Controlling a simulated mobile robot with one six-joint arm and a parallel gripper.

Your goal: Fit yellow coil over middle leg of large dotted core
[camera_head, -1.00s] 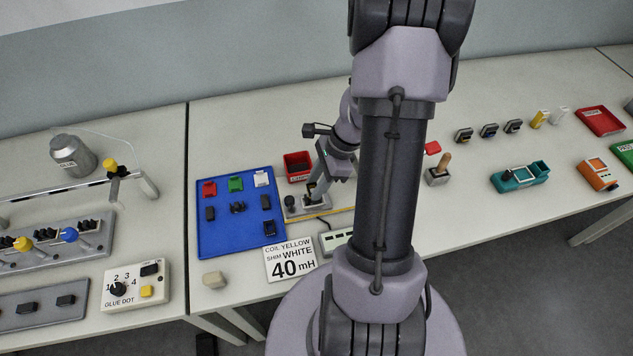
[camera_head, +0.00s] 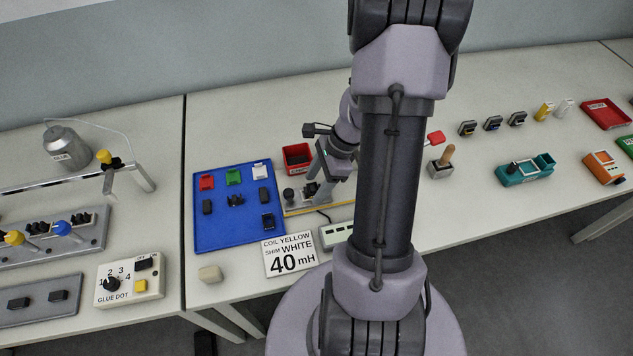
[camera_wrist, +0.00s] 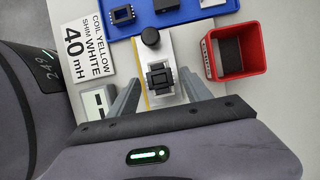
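A dark core-like part (camera_wrist: 160,78) stands on the pale fixture plate in the wrist view; any dot on it is too small to tell. My gripper (camera_wrist: 159,91) is open, its two fingers apart on either side of this part, with gaps visible. In the head view my gripper (camera_head: 322,188) is over the right part of the fixture (camera_head: 318,209). No yellow coil can be made out at the gripper. The sign reading "COIL YELLOW, SHIM WHITE, 40 mH" (camera_head: 290,254) lies in front of the fixture.
A blue tray (camera_head: 222,223) with red, green, white and dark parts is left of the fixture. A red bin (camera_head: 297,158) stands behind it. A dark round knob (camera_wrist: 150,36) rises from the fixture. A small grey meter box (camera_head: 335,236) lies in front.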

